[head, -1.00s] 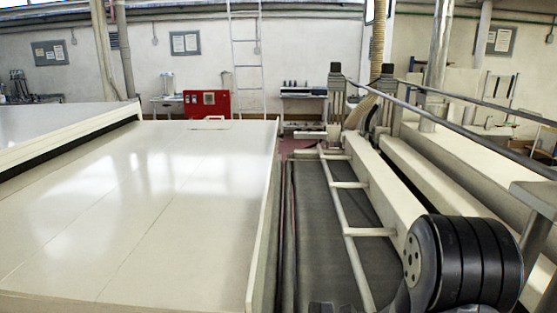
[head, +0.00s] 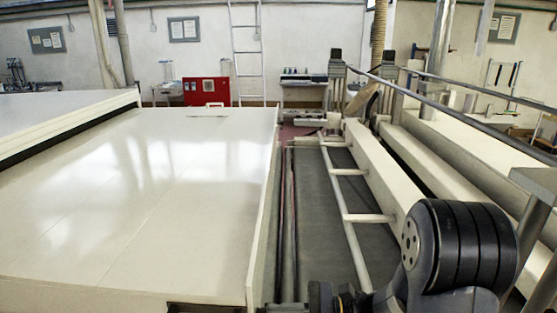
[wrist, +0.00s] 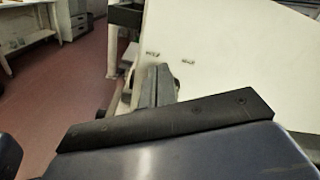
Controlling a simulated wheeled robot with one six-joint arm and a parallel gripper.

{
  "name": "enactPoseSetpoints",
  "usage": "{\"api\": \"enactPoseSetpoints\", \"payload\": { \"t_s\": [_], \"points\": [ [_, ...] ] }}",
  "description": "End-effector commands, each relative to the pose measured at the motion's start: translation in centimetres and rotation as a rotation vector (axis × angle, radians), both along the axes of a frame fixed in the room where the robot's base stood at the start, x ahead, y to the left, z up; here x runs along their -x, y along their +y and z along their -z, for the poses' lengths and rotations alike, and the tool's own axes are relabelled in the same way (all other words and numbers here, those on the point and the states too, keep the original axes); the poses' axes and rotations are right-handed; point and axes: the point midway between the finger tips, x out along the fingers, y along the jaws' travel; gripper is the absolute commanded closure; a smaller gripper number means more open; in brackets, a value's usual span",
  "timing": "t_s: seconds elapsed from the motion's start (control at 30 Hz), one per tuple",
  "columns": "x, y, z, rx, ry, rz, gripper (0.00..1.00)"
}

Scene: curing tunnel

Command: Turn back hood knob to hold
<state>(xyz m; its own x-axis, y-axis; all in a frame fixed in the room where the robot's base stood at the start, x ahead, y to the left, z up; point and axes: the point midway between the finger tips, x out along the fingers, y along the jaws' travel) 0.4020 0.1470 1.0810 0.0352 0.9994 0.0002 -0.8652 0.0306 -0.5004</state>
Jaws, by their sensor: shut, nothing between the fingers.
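The large cream hood (head: 150,190) fills the left of the head view, with a smooth shiny top. I cannot make out a hood knob in either view. In the wrist view, a white panel (wrist: 235,60) with two small metal fittings lies beyond my gripper. My gripper (wrist: 160,72) shows there as two grey fingers close together, shut and empty, in front of the panel's left edge. Whether it touches the panel cannot be told. In the head view only my dark arm joints show at the bottom right; the fingers are not seen.
A cream frame with rails (head: 345,205) runs along the right, over a dark belt-like floor strip. A red box (head: 207,91) and a ladder (head: 247,55) stand at the back wall. In the wrist view, open reddish floor (wrist: 65,85) lies at left.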

Motion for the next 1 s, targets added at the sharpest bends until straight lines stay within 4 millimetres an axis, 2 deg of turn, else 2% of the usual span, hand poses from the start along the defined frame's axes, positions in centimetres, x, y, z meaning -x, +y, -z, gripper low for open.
{"api": "enactPoseSetpoints", "payload": {
  "t_s": [0.33, 0.8, 1.0],
  "points": [
    [0.4, -0.2, -0.7, 0.001, 0.0, 0.001, 1.0],
    [0.5, -5.4, -0.7, 0.0, 0.001, 0.002, 1.0],
    [0.6, -6.0, -0.7, -0.001, 0.001, -0.001, 1.0]
  ]
}}
